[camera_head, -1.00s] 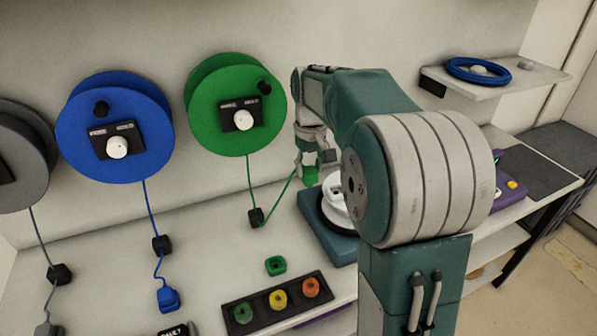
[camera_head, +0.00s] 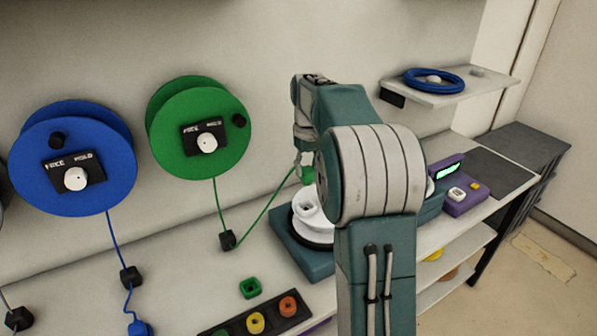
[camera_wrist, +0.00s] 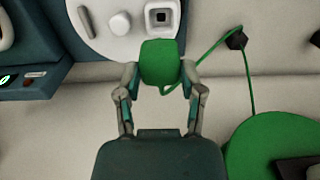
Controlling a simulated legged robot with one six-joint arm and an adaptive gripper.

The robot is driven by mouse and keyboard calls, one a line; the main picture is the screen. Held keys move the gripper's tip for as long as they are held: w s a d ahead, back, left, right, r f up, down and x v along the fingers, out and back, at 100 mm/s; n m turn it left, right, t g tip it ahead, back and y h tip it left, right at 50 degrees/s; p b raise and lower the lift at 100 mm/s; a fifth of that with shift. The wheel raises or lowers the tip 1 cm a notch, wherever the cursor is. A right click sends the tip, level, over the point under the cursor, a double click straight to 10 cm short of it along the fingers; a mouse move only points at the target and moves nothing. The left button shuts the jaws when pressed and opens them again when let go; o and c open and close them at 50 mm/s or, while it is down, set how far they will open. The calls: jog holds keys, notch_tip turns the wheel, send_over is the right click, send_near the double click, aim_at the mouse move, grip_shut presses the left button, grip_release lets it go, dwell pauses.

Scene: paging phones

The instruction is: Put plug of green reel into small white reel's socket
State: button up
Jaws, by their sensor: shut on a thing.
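My gripper (camera_wrist: 161,82) is shut on the green plug (camera_wrist: 160,62), with one finger on each side of it in the wrist view. The green cord runs from the plug to a black cord block (camera_head: 228,240) below the green reel (camera_head: 200,125) on the wall. The small white reel (camera_head: 309,208) sits on a dark teal base (camera_head: 300,258). In the wrist view, its white face (camera_wrist: 85,35) carries a square dark socket (camera_wrist: 161,14) just beyond the plug. The plug appears apart from the socket. In the head view my arm covers part of the base.
A blue reel (camera_head: 72,150) hangs left of the green one. A loose green square piece (camera_head: 250,288) and a black tray of coloured pieces (camera_head: 232,328) lie in front. A purple device (camera_head: 462,196) stands at the right, below a shelf with a blue coil (camera_head: 434,80).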

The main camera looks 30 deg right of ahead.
aim_at(307, 185)
jog(key=shift+w+d, duration=0.1)
jog(key=shift+d, duration=0.25)
jog(key=shift+d, duration=0.1)
jog(key=d, duration=0.2)
jog(key=w+d, duration=0.1)
jog(key=d, duration=0.2)
jog(key=shift+w+d, duration=0.3)
jog(key=shift+w, duration=0.05)
jog(key=shift+s+a+f, duration=0.1)
jog(key=shift+s+a, duration=0.25)
jog(key=shift+a, duration=0.8)
jog(key=shift+s+a+f, duration=0.1)
jog(key=shift+s+a, duration=0.2)
jog(key=shift+a, duration=0.85)
jog(key=shift+s+a+f, duration=0.1)
jog(key=shift+s+a, duration=0.25)
jog(key=shift+a, duration=0.8)
jog(key=shift+d+f, duration=0.1)
jog(key=shift+f, duration=2.4)
